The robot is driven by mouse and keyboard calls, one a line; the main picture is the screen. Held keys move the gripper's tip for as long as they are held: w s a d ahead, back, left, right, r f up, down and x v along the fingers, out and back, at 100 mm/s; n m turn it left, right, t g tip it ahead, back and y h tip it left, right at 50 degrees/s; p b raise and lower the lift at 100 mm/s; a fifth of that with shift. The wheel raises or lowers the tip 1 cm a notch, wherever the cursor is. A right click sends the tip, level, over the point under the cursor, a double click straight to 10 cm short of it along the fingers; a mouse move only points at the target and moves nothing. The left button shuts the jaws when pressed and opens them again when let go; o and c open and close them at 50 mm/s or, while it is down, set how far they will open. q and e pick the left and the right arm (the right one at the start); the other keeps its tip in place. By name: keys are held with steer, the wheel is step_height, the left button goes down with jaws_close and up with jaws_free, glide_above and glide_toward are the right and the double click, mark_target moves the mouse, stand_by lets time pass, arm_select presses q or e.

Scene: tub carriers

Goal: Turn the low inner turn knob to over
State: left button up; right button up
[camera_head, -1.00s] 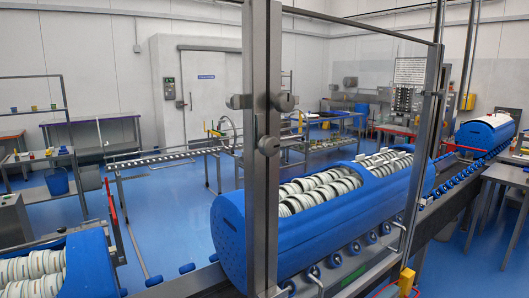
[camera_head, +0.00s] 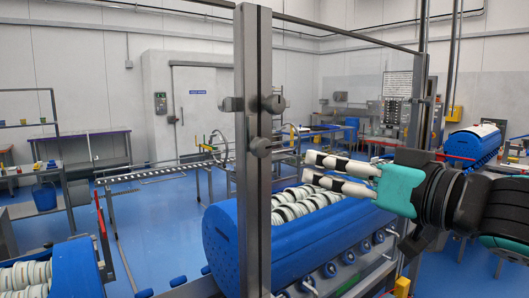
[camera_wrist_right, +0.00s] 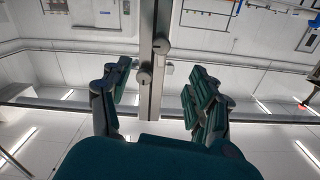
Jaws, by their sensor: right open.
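A grey metal post (camera_head: 253,210) stands upright in the head view, with several round grey knobs on it. The lowest knob (camera_head: 262,147) sits on the post's face, below another knob (camera_head: 275,104) and a side fitting (camera_head: 231,104). My right gripper (camera_head: 309,167) is to the right of the post, open and empty, its fingers pointing left towards it. In the right wrist view the picture is upside down; the post and two knobs (camera_wrist_right: 161,46) (camera_wrist_right: 144,78) show between the spread fingers (camera_wrist_right: 160,67), with no contact visible. My left gripper is not in view.
Another carrier (camera_head: 80,270) is at lower left, and one (camera_head: 475,140) at far right. A clear panel's top rail (camera_head: 340,32) runs right from the post.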

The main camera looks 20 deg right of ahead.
steer(key=s, duration=0.1)
steer(key=p, duration=1)
glide_toward(264, 149)
steer(key=p+x, duration=0.2)
steer(key=x, duration=0.8)
steer(key=shift+w, duration=0.1)
steer(key=c, duration=1.1)
steer(key=shift+p, duration=0.3)
steer(key=shift+c, duration=0.2)
